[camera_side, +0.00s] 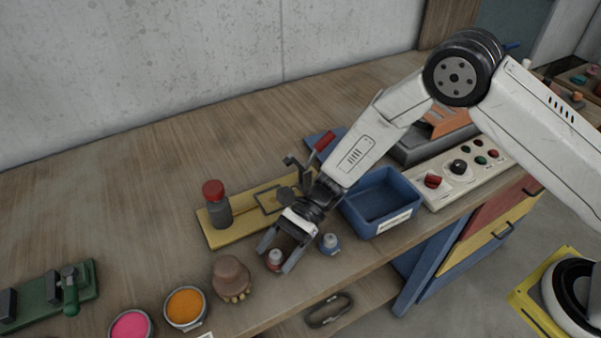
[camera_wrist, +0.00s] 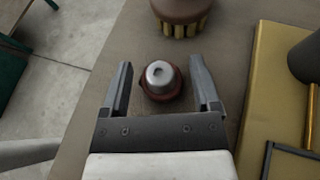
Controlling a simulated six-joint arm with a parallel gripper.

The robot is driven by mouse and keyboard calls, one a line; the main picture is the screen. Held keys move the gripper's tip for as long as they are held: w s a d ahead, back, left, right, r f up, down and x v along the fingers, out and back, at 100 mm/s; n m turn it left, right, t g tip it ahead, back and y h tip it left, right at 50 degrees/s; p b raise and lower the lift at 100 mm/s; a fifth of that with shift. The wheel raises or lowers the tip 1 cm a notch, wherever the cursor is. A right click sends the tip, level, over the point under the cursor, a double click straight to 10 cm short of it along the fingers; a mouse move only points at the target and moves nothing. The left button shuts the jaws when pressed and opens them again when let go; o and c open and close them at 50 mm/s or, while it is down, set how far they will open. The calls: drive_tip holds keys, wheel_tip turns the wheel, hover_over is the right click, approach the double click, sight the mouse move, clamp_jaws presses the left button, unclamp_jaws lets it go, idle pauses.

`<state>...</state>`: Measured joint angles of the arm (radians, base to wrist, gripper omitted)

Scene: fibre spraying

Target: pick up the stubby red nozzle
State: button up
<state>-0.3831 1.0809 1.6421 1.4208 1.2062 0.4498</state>
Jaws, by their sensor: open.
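The stubby red nozzle (camera_side: 274,261) stands on the wooden bench near its front edge. It has a dark red base and a grey metal top. In the wrist view the nozzle (camera_wrist: 161,82) lies between my two open fingers, a little nearer the left one, with visible space on both sides. My gripper (camera_side: 275,262) is open and points down over the nozzle; it also shows in the wrist view (camera_wrist: 162,75). The side view does not clearly show how high the fingertips are above the bench.
A brown rounded object with tan bristles (camera_side: 231,276) stands to the left.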

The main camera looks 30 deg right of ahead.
drive_tip(key=shift+x, duration=1.3)
clamp_jaws()
